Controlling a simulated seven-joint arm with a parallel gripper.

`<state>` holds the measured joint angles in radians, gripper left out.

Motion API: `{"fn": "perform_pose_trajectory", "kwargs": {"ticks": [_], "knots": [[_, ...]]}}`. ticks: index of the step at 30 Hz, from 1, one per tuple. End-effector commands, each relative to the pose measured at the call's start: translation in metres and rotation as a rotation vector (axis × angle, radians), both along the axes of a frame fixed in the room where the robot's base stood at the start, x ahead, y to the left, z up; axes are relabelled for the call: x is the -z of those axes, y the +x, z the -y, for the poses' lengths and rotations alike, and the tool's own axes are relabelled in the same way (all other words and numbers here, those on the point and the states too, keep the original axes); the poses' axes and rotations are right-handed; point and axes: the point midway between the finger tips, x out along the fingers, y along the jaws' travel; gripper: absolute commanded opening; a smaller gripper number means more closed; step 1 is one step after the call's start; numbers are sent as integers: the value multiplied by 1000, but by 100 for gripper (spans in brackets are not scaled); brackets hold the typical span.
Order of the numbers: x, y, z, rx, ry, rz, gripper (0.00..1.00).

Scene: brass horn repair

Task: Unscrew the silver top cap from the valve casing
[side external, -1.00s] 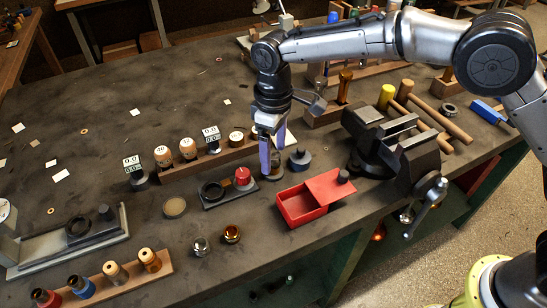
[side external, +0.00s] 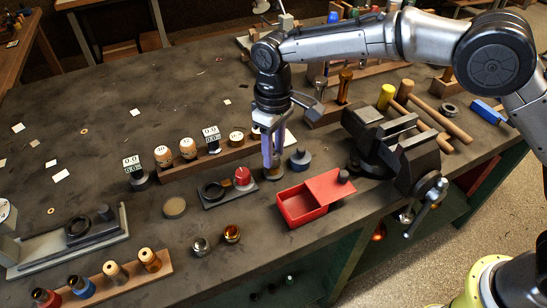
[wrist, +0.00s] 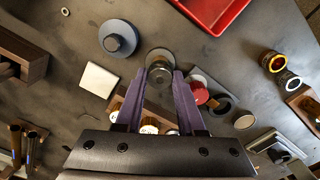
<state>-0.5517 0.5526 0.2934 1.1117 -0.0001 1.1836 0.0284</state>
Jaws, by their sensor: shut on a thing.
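The silver top cap (wrist: 160,75) shows as a small round grey disc between my fingertips in the wrist view. My gripper (wrist: 163,73) has its two purple fingers closed on opposite sides of it. In the side view my gripper (side external: 272,162) points straight down at the valve casing, which stands upright on the bench behind the red box. The fingers hide most of the casing and cap there; only a low brassy base (side external: 268,177) shows beneath. I cannot tell whether the cap's thread is loose.
An open red box (side external: 302,206) stands close in front on the right. A blue-grey round piece (side external: 300,158) is just right of the gripper, and a tray with a red knob (side external: 243,176) is left. A vise (side external: 395,145) stands farther right. The left rear bench is mostly clear.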

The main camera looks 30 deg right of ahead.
Motion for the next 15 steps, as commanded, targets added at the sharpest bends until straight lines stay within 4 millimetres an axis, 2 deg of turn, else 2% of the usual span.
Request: {"fn": "perform_pose_trajectory", "kwargs": {"ticks": [1, 2, 8, 15], "knots": [[0, 0, 0, 0, 0, 0, 4], [0, 0, 0, 0, 0, 0, 0], [0, 0, 0, -15, 0, 0, 0], [0, 0, 0, -253, 0, 0, 0]]}}
